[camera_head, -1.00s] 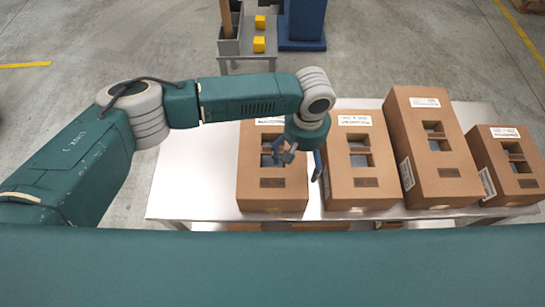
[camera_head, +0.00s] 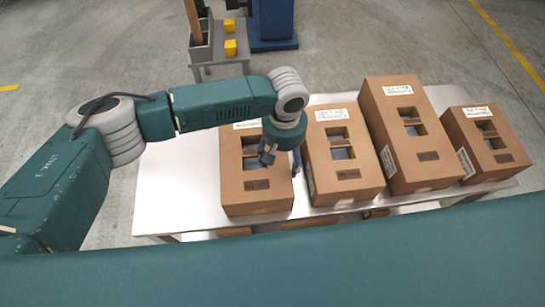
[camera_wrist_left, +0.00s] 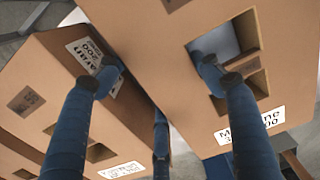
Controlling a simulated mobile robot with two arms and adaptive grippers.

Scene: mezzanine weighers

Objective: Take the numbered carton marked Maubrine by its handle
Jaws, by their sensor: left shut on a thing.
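Several brown cartons stand in a row on a pale table. The leftmost carton (camera_head: 238,190) has two square openings with a bar between them and a darker patch below. In the left wrist view this carton (camera_wrist_left: 150,50) has a white label, partly hidden, reading "M…ne". My left gripper (camera_head: 281,158) reaches down over its right part. In the wrist view one finger of the gripper (camera_wrist_left: 163,77) goes into an opening and the other lies along the side, in the gap beside the neighbouring carton (camera_wrist_left: 30,130). The gripper is shut on the carton's right strip. My right gripper is not in view.
The second carton (camera_head: 346,190) stands close on the right, then a taller carton (camera_head: 405,165) and a smaller one (camera_head: 490,155). The table's (camera_head: 170,190) left end is bare. A small stand (camera_head: 215,70) with yellow blocks is beyond.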

